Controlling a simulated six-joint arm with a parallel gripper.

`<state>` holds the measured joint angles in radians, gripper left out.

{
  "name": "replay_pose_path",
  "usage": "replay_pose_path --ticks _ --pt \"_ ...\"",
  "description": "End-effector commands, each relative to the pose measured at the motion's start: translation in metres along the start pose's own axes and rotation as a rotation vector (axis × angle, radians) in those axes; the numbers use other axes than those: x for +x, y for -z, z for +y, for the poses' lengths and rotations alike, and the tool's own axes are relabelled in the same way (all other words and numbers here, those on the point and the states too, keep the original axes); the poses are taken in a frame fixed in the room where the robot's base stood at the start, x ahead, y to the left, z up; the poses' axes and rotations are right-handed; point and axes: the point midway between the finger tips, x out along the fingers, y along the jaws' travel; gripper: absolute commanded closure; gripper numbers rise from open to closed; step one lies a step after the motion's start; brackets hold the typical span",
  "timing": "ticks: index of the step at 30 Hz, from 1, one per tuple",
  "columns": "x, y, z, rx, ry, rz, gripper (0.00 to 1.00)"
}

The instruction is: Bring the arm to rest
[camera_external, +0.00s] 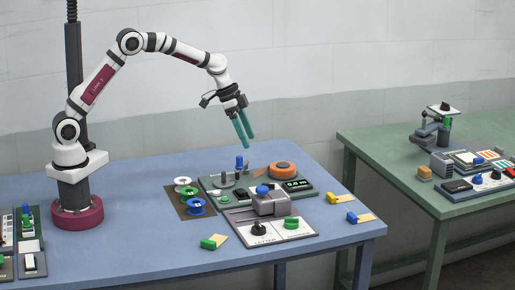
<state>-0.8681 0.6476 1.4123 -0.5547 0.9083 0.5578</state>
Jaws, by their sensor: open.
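My gripper (243,129) has two green fingers that point down and slightly right. It is open and empty, in the air above the back of the blue table (130,250). My arm reaches over from its base at the left in a raised arch. Below the gripper is a grey-green station board (218,193) with a blue-topped peg (239,162) and an orange disc (282,170). The gripper is well above these things and touches none of them.
Coloured spools (196,206) stand on a brown mat. A grey block with a blue knob (269,202) sits on a control panel (260,235). Small tagged pieces (213,242) lie near the front and right. A green table (430,170) with more devices stands at right.

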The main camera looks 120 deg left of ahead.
Motion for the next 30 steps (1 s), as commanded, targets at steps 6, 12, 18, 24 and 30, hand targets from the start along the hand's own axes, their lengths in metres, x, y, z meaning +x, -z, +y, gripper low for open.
replay_pose_path --ticks 6,12,18,24,30 --pt "0.001 0.000 0.000 0.000 0.000 0.000 0.19" --pt "-0.027 -0.002 0.060 0.087 -0.034 -0.044 0.19" --pt "-0.116 -0.092 0.224 0.387 -0.088 -0.223 0.19" --pt "-0.169 -0.238 0.274 0.669 -0.033 -0.370 0.19" --pt "-0.175 -0.292 0.266 0.768 0.013 -0.412 0.19"
